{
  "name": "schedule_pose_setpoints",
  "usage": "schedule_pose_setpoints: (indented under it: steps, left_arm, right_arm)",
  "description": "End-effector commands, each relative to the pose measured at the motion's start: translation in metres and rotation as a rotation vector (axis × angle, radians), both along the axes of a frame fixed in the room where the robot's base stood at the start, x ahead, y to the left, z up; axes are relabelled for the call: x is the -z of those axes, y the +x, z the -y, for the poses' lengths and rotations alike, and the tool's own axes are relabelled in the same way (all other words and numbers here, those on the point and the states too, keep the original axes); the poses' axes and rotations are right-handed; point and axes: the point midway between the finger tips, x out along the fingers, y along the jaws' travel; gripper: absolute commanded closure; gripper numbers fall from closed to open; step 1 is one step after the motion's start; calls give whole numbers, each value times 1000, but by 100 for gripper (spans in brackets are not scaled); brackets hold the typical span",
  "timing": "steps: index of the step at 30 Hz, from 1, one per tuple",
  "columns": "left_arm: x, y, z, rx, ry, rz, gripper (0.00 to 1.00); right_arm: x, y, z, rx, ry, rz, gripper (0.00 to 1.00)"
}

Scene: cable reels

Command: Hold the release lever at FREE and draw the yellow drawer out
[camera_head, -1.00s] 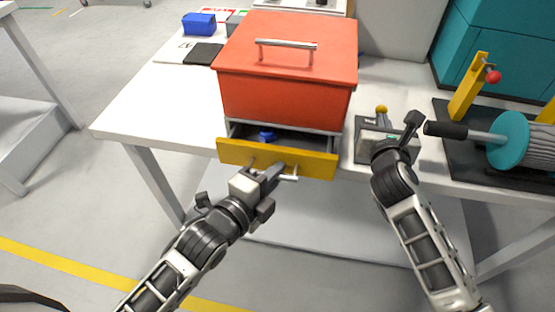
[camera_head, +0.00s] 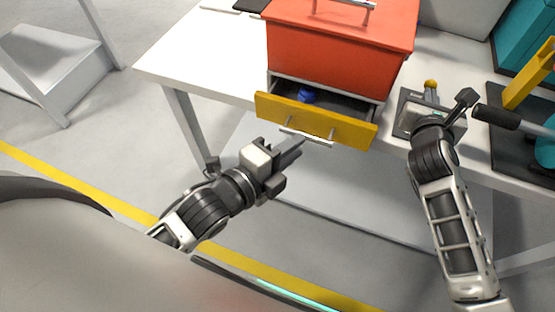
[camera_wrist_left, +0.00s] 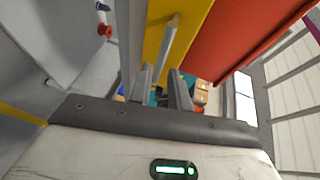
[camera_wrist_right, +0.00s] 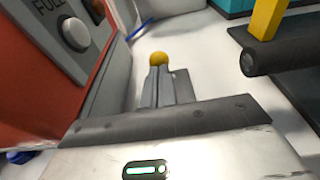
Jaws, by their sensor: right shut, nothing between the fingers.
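The yellow drawer (camera_head: 316,121) stands partly out below the red cabinet (camera_head: 335,50); a blue object (camera_head: 306,96) lies inside. Its pale bar handle (camera_head: 306,137) is on the front and also shows in the left wrist view (camera_wrist_left: 170,40). My left gripper (camera_head: 297,149) is open, its fingertips just below the handle; contact cannot be told. My right gripper (camera_wrist_right: 159,82) is shut and empty, right beside the lever's yellow knob (camera_wrist_right: 158,59). The knob also shows in the head view (camera_head: 431,83). The lever's lower part and its position marks are hidden or unreadable.
A black-handled crank (camera_head: 497,116) and yellow post (camera_head: 528,75) stand close right of my right gripper. Open floor lies in front of the drawer.

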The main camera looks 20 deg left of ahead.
Motion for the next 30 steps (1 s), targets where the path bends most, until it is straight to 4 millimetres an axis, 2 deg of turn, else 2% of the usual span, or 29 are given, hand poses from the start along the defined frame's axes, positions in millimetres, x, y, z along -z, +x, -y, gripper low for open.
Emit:
schedule_pose_setpoints:
  steps: [1, 6, 12, 25, 30]
  left_arm:
    - [0, -12, -5, 0, 3, -4, 81]
    - [-7, -42, -18, 0, 2, -3, 81]
    - [-11, -60, -25, 0, 1, -1, 81]
    - [-13, -63, -27, 0, 1, 1, 81]
    - [-21, -63, -27, 0, 1, 1, 81]
  right_arm:
    - [0, 0, 1, 1, 0, 0, 100]
    - [0, 0, 1, 1, -1, 0, 100]
    - [0, 0, 1, 1, -1, 0, 100]
    - [0, 0, 1, 1, 0, -1, 100]
    - [-2, -11, 0, 1, 0, -3, 100]
